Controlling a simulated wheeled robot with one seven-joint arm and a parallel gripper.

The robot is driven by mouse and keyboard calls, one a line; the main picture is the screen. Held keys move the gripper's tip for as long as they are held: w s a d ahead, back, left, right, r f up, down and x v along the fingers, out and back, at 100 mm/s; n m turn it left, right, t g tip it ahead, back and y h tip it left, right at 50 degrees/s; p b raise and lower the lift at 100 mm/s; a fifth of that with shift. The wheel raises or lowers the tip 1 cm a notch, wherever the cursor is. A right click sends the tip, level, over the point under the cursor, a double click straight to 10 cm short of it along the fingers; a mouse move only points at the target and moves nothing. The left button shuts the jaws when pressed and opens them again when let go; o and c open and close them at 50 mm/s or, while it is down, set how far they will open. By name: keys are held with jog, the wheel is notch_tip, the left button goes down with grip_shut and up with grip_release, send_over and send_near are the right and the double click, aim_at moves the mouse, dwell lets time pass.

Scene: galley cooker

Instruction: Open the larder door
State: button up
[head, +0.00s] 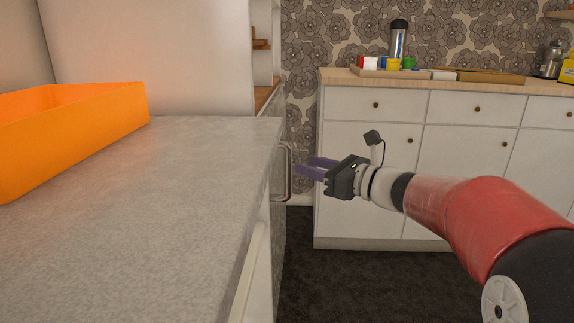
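A narrow grey door front (278,220) shows edge-on just past the far end of the counter. I take it for the larder door, though its face is mostly turned away. A silver upright bar handle (289,172) stands out from it, and the door looks closed. My gripper (304,165) points left at the handle, level with its middle. Its two purple fingers are apart with nothing seen between them. The fingertips are close to the right of the handle, and I cannot tell whether they touch it.
A grey counter (150,220) fills the left, with an orange tray (75,130) on it. White cabinets (365,165) with a wooden top stand at the back, carrying a flask (398,45) and small coloured items. Dark floor (345,285) is clear between counter and cabinets.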

jog(key=x, duration=0.7)
jog(key=shift+w+a+r, duration=0.1)
jog(key=shift+w+r, duration=0.05)
jog(key=shift+w, duration=0.25)
grip_shut()
